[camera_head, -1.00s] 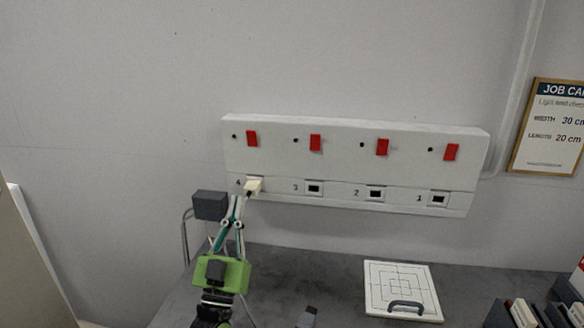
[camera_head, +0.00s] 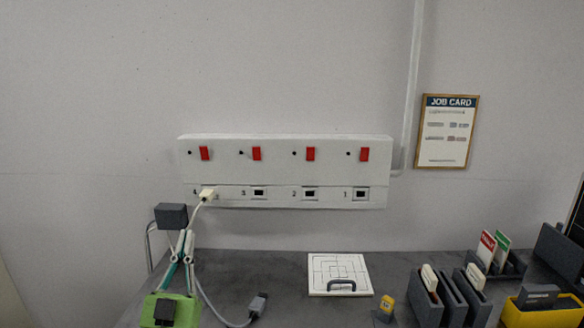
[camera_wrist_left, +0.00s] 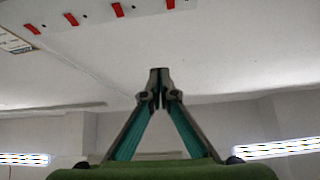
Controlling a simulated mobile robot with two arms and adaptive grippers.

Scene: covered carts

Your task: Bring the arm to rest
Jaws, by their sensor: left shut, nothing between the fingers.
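My left gripper (camera_head: 184,240) is in the lower left of the head view, below the white socket panel. Its fingers are shut with nothing between them; the shut tips also show in the left wrist view (camera_wrist_left: 159,75). A cream plug (camera_head: 208,194) sits at socket 4 of the panel (camera_head: 285,146), apart from the fingers. Its cable runs down behind the gripper to a grey connector (camera_head: 258,304) on the bench. Sockets 3, 2 and 1 look empty. The right gripper is not in view.
A dark grey block (camera_head: 171,216) on a bent stand is just beside the gripper. On the grey bench lie a white board with a handle (camera_head: 340,268), a small yellow item (camera_head: 387,303), grey card holders (camera_head: 427,304) and a yellow bin (camera_head: 540,318). A job card (camera_head: 447,130) hangs on the wall.

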